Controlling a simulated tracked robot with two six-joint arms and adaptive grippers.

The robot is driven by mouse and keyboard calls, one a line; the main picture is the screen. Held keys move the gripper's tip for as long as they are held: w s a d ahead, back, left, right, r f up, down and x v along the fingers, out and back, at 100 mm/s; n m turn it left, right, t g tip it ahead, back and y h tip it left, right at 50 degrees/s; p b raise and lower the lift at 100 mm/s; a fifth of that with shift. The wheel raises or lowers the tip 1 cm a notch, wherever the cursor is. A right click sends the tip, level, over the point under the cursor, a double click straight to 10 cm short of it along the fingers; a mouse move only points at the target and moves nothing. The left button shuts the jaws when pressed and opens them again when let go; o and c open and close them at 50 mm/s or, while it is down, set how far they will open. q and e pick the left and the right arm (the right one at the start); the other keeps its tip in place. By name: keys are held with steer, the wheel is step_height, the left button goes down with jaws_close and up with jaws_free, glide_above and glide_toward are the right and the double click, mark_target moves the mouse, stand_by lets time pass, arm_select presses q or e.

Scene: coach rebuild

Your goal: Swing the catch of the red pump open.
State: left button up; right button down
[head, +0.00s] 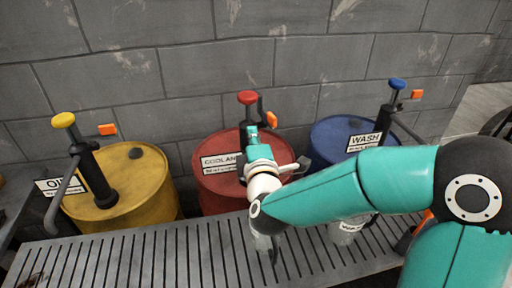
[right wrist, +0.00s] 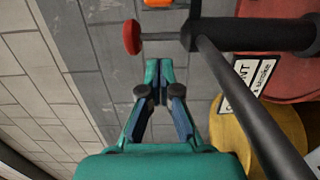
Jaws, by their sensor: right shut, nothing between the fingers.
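The red pump has a red knob (head: 248,97) on a black shaft and stands on the red drum (head: 215,187), labelled COOLANT. Its orange catch (head: 272,119) is at the right of the shaft. The catch (right wrist: 157,3) is cut by the top edge in the right wrist view, beside the red knob (right wrist: 131,37). My right gripper (head: 252,132) is in front of the pump and hides part of its body. In the right wrist view the gripper (right wrist: 158,66) has its fingertips together, empty, apart from the knob and catch. My left gripper is not in view.
A yellow drum (head: 125,185) with a yellow-knobbed pump (head: 63,120) stands left. A blue drum (head: 327,140) with a blue-knobbed pump (head: 397,84) stands right; both pumps have orange catches. A slatted grey bench (head: 130,255) runs in front; a block wall (head: 160,80) rises behind.

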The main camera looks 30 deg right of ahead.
mark_target(270, 120)
steer(key=w+d, duration=0.1)
steer(key=w, duration=0.1)
steer(key=shift+w+d, duration=0.3)
steer(key=shift+d, duration=0.1)
steer(key=d, duration=0.3)
steer(key=shift+s, duration=0.2)
steer(key=shift+s+d, duration=0.2)
steer(key=shift+d, duration=0.6)
